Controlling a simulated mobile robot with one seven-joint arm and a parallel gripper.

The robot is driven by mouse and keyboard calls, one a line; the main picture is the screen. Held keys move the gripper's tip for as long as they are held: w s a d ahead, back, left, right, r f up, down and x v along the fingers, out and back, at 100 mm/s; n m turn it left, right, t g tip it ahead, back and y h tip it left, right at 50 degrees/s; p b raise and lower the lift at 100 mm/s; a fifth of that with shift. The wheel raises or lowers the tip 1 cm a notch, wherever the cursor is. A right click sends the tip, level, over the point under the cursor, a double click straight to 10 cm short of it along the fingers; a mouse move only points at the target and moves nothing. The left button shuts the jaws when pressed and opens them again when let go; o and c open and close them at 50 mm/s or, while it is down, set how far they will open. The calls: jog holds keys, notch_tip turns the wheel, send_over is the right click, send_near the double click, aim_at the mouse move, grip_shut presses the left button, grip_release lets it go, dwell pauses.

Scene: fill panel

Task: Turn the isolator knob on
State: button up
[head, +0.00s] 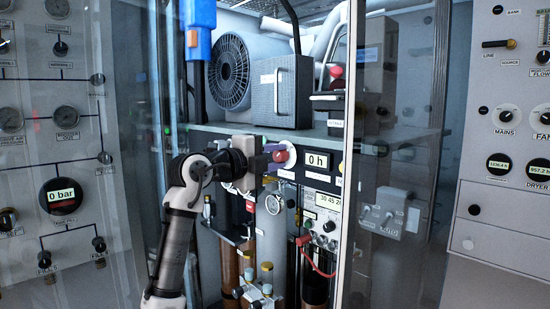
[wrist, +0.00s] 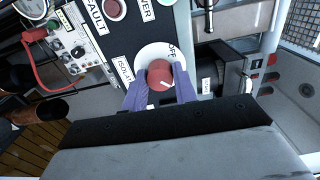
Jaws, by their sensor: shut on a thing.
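The isolator knob (wrist: 159,76) is red with a white pointer line, on a round white plate (wrist: 172,50) lettered OFF. In the wrist view the pointer slants toward the lower left to upper right. My gripper (wrist: 160,85) has its two purple fingers on either side of the knob, shut on it. In the head view the red knob (head: 291,153) shows at the tip of my gripper (head: 276,153), on the panel left of the "0 h" display. The far side of the knob and part of the plate's lettering are hidden.
A "0 h" display (head: 318,160) sits right of the knob. A red cable (head: 318,262) hangs below it. A glass door edge (head: 348,150) stands close to the right. A fan unit (head: 230,72) and grey box are on the shelf above.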

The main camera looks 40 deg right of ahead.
jog(key=o, duration=1)
jog(key=a+b, duration=0.1)
jog(key=a, duration=0.3)
jog(key=a+b, duration=0.1)
jog(key=a, duration=0.4)
jog(key=s+a+b, duration=0.1)
jog(key=a+b, duration=0.1)
jog(key=a, duration=0.3)
jog(key=shift+d, duration=0.1)
